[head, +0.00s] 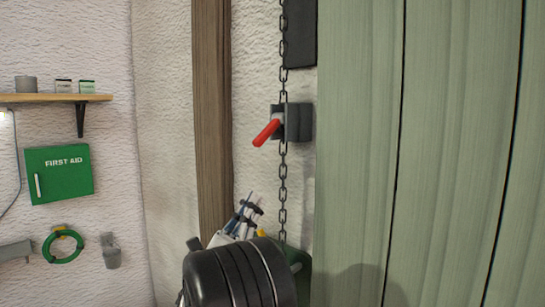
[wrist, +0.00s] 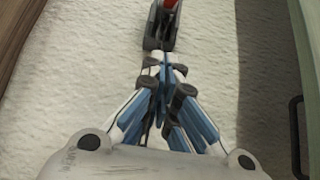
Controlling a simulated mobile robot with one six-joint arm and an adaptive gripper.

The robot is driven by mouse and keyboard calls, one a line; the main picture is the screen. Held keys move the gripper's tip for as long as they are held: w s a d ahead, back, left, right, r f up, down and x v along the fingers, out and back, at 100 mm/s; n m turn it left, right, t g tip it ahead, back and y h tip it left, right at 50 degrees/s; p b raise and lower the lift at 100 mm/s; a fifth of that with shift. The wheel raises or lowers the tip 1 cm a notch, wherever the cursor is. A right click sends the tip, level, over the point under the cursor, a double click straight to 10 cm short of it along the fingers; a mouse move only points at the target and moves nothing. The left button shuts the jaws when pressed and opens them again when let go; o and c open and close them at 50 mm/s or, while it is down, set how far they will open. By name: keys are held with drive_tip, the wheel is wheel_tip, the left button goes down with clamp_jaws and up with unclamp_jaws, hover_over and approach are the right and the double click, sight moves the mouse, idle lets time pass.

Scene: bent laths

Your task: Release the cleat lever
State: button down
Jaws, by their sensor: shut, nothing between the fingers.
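The cleat (head: 298,122) is a dark grey block on the white wall, beside the edge of the green boards. Its red lever (head: 267,132) slants down and to the left. A dark chain (head: 283,190) hangs vertically past the cleat. My gripper (head: 250,204) is below the cleat, partly hidden by my dark arm. In the wrist view my gripper (wrist: 164,62) is shut and empty, its tips just below the cleat (wrist: 158,32) in the picture. Only part of the red lever (wrist: 171,4) shows at the top edge there; I cannot tell whether the tips touch the cleat.
A brown wooden post (head: 212,120) stands left of the cleat. Green boards (head: 430,150) fill the right side. A green first aid box (head: 60,173), a shelf (head: 40,98) and a green hose coil (head: 62,246) are on the left wall. Plain wall lies between post and cleat.

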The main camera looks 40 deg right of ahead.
sight(269, 131)
drive_tip(key=d+r+p, duration=0.2)
drive_tip(key=d+r, duration=0.2)
drive_tip(key=r, duration=0.6)
drive_tip(key=shift+w+r, duration=0.15)
drive_tip(key=shift+r, duration=0.25)
